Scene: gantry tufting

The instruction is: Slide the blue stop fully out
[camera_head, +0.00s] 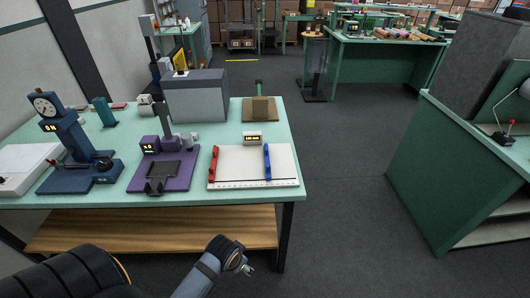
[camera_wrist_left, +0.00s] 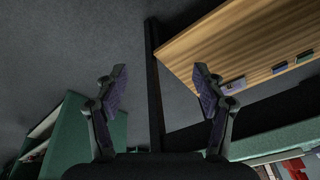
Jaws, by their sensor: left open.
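The blue stop (camera_head: 267,162) is a slim upright bar on the right part of a white measuring board (camera_head: 240,164) with a scale along its front edge. A red stop (camera_head: 214,164) stands on the board's left part. A small display (camera_head: 253,138) sits behind the board; its reading is too small to be sure of. My left gripper (camera_head: 247,266) is low in front of the table, below and well apart from the board. In the left wrist view, its two fingers (camera_wrist_left: 162,86) are spread with nothing between them. My right gripper is not in view.
The pale green table (camera_head: 225,196) has a wooden lower shelf (camera_head: 160,228) and dark legs. A purple device (camera_head: 165,172), a blue dial gauge stand (camera_head: 72,145) and a grey box (camera_head: 197,97) are left of or behind the board. Floor right of the table is clear.

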